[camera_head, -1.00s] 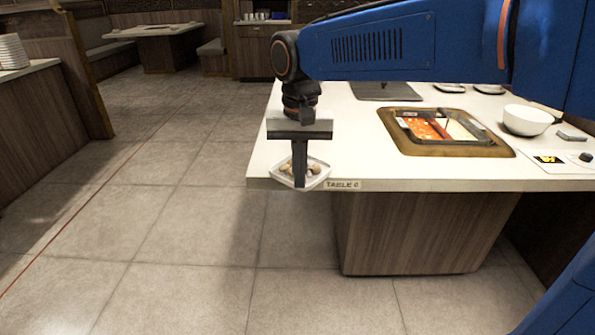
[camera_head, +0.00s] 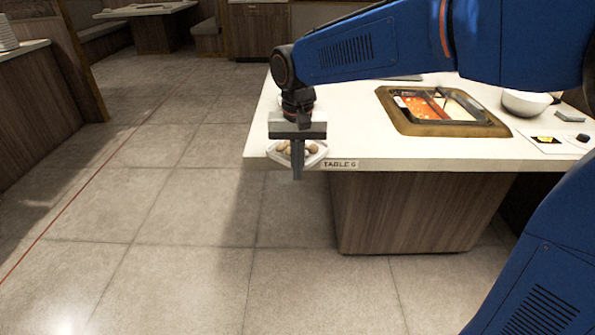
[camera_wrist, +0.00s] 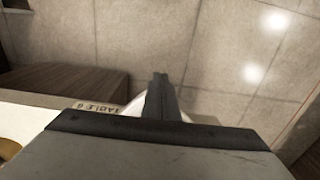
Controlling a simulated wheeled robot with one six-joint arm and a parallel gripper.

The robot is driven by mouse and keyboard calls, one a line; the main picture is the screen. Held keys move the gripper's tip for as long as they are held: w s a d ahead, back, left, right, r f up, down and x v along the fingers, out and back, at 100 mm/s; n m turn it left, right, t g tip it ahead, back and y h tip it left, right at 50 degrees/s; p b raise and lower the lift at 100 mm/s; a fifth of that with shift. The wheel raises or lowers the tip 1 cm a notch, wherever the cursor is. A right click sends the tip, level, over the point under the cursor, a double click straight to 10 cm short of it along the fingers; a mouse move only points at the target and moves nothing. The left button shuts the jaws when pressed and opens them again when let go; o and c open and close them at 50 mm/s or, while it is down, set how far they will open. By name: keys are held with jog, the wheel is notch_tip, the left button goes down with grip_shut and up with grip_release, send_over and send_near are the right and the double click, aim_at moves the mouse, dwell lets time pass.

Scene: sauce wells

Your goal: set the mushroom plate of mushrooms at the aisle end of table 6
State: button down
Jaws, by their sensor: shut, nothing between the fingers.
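The white mushroom plate (camera_head: 316,153) with several brown mushrooms (camera_head: 311,148) rests on the near left corner of table 6 (camera_head: 385,158), beside the "TABLE 6" label (camera_head: 340,164). My gripper (camera_head: 298,174) points down in front of the plate and hides part of it. Its fingers are together with nothing between them. In the wrist view my shut gripper (camera_wrist: 160,80) covers most of the plate, and only a pale bit of rim (camera_wrist: 134,106) shows beside the fingers. I cannot tell whether the fingers touch the plate.
A wood-framed sunken well (camera_head: 450,128) with red broth is set in the tabletop. A white bowl (camera_head: 526,103) and a small card (camera_head: 545,141) lie to the right. A counter with stacked plates (camera_head: 8,38) stands far left. The tiled aisle (camera_head: 150,220) is clear.

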jog(key=w, duration=0.6)
jog(key=shift+w+d, duration=0.1)
jog(key=shift+w, duration=0.3)
